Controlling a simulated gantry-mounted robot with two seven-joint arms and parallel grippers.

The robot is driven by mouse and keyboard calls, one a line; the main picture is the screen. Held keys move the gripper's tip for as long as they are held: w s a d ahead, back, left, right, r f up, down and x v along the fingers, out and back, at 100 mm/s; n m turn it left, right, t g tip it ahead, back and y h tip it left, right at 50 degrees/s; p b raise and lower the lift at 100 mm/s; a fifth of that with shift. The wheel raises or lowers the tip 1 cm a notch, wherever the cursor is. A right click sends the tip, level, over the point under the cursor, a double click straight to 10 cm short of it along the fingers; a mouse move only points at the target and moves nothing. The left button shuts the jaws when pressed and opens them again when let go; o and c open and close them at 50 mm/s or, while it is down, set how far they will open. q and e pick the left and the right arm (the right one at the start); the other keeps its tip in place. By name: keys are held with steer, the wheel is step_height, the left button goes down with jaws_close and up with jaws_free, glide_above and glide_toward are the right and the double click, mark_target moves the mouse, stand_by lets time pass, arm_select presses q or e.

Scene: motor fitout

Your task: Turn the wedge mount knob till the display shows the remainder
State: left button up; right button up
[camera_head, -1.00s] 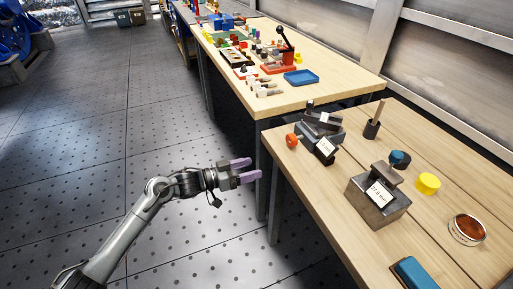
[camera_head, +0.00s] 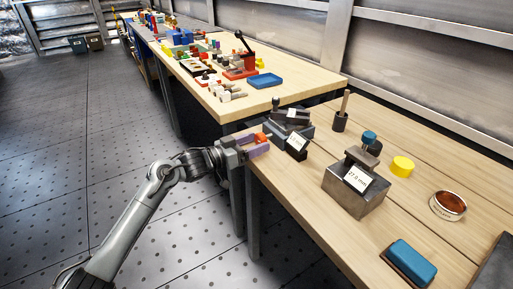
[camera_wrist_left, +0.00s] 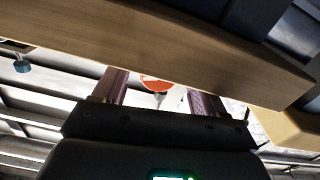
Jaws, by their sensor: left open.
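The wedge mount (camera_head: 291,123) is a dark stepped metal device at the near bench's left edge. Its small white display (camera_head: 297,141) has text too small to read. Its orange knob (camera_head: 262,137) points out toward my left gripper (camera_head: 258,145). That gripper has purple fingers and is open at the bench edge, its fingers to either side of the knob in the picture. In the left wrist view the knob (camera_wrist_left: 156,84) shows between the two fingers, apart from both; I cannot tell how deep it sits. My right gripper is not in view.
A grey metal block (camera_head: 352,196) with a label that seems to read 27.0 mm stands on the near bench. A yellow cylinder (camera_head: 402,166), a copper-coloured ring (camera_head: 448,206) and a blue block (camera_head: 413,260) lie around it. The bench edge runs close to my left gripper.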

arm_select(q)
steer(key=shift+w+d, duration=0.35)
steer(key=shift+d, duration=0.1)
steer(key=shift+c, duration=0.4)
steer(key=c, duration=1)
steer(key=shift+o, duration=0.2)
steer(key=m+p, duration=0.2)
steer(key=shift+r+p, duration=0.2)
steer(key=shift+p, duration=0.15)
steer(key=shift+f+m, duration=0.2)
steer(key=shift+m, duration=0.2)
